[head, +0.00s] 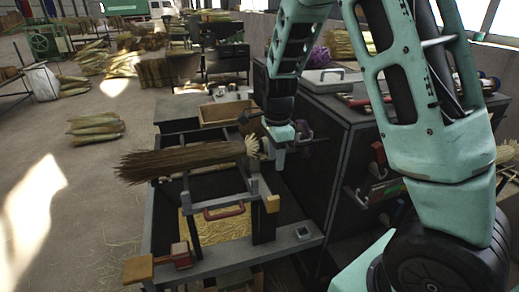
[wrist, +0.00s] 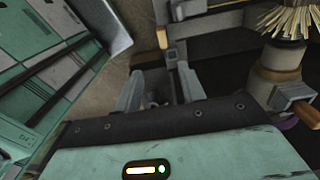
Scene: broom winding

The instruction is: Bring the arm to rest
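My gripper (head: 279,158) hangs below my teal arm, beside the right end of a broom bundle (head: 185,160) in the head view. In the wrist view its two fingers (wrist: 158,88) stand apart, and nothing is clearly held between them. The bundle of brown straw lies across the winding machine, with a pale, flared end near my gripper. In the wrist view, pale straw (wrist: 285,18) shows at the top right, above a round metal part. Whether the gripper touches the machine is unclear.
The winding machine's frame (head: 225,262) has a red handle and wooden blocks. A dark cabinet (head: 315,165) with tools stands close on the right. An open wooden box (head: 226,112) is behind. Straw bundles (head: 96,124) lie on the left floor, with free floor around them.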

